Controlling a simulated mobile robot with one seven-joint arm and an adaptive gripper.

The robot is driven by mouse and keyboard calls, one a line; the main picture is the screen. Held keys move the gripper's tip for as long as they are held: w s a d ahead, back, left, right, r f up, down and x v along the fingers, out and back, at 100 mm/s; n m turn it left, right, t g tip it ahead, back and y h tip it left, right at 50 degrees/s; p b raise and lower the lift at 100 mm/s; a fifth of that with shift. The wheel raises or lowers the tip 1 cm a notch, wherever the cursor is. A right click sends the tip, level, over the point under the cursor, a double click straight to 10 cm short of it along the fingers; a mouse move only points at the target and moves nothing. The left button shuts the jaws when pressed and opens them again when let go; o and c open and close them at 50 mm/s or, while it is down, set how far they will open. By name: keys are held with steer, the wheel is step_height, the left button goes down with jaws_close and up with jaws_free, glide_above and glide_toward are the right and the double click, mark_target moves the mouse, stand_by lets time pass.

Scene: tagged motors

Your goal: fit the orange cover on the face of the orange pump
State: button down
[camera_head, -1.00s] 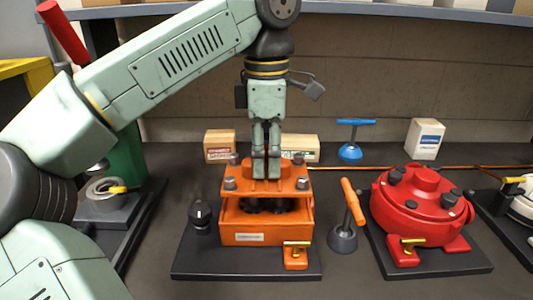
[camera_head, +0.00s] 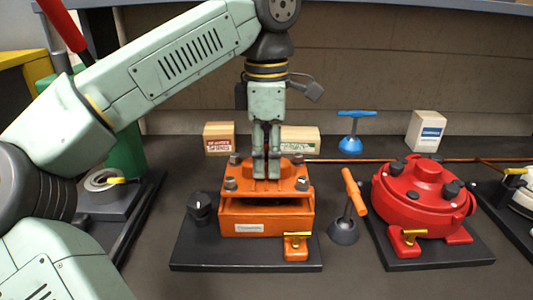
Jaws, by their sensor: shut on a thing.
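The orange cover (camera_head: 290,187) is a flat plate with grey bolts at its corners. My gripper (camera_head: 267,176) is shut on the raised part at its middle, with the fingers pointing down. The cover is over the orange pump (camera_head: 270,228), a box-shaped body on a dark base plate, and looks roughly lined up with it. A thin dark gap shows between them at the front. Whether they touch at the back or sides I cannot tell. The inside of the pump is mostly hidden by the cover.
An orange-handled tool (camera_head: 347,210) stands close to the pump's right, and a dark knob (camera_head: 201,207) to its left. A red pump (camera_head: 420,203) stands further right. Small boxes (camera_head: 219,139) and a blue-handled tool (camera_head: 352,135) are behind.

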steer(key=shift+f+b, duration=0.9)
steer(key=shift+f, duration=0.8)
steer(key=c, duration=1.1)
jaws_free()
steer(key=shift+f, duration=0.1)
step_height(320, 180, up, 6)
steer(key=p, duration=0.5)
steer(key=shift+p, duration=0.4)
